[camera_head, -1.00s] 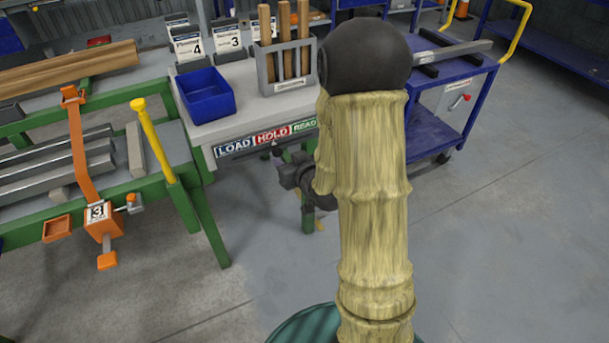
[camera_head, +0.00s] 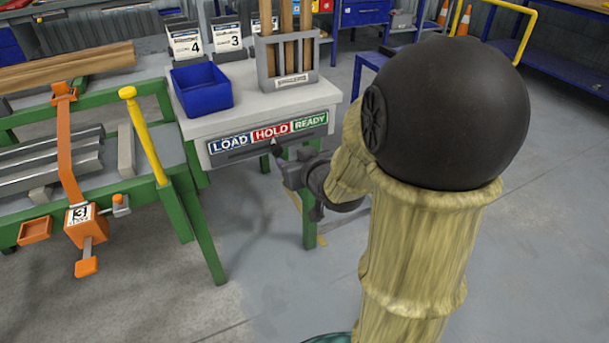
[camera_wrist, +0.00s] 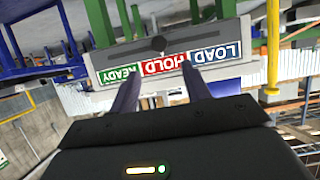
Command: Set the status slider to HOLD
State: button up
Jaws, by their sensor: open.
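The status strip shows LOAD in blue, HOLD (camera_head: 272,132) in red and READY in green on the table's front edge; it appears upside down in the wrist view (camera_wrist: 163,64). Below it runs a dark slot with a round dark slider knob (camera_wrist: 158,43), which stands at the HOLD label, near the slot's middle. A dark tip at this spot in the head view (camera_head: 277,148) seems to be the knob. My gripper (camera_wrist: 160,74) is open, its two fingers apart in front of the strip. The knob shows beyond the fingertips, in line with the gap; contact is not visible.
A blue bin (camera_head: 202,90) and a grey rack (camera_head: 286,62) with wooden sticks stand on the white tabletop. At left is a green stand with bars, an orange clamp (camera_head: 72,165) and a yellow post (camera_head: 145,135). The floor in front is clear.

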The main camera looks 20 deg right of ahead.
jog(key=b+v, duration=0.2)
jog(key=v, duration=0.3)
jog(key=shift+s+r, duration=0.15)
jog(key=shift+s, duration=0.25)
jog(key=s+a+f+g+h, duration=0.1)
jog(key=s+a+f+g, duration=0.2)
jog(key=s+f+g, duration=0.3)
jog(key=s+a+f+g, duration=0.3)
jog(key=s+f+g, duration=0.2)
jog(key=f, duration=0.3)
jog(key=w+p+v, duration=0.2)
jog(key=p+v, duration=1)
jog(key=w+r+p+v, duration=0.1)
jog(key=w+p+v, duration=0.2)
jog(key=p+v, duration=0.9)
jog(key=w+r+p+v, duration=0.1)
jog(key=w+p+v, duration=0.2)
jog(key=p+v, duration=1)
jog(key=shift+m+p, duration=0.4)
jog(key=shift+p, duration=0.2)
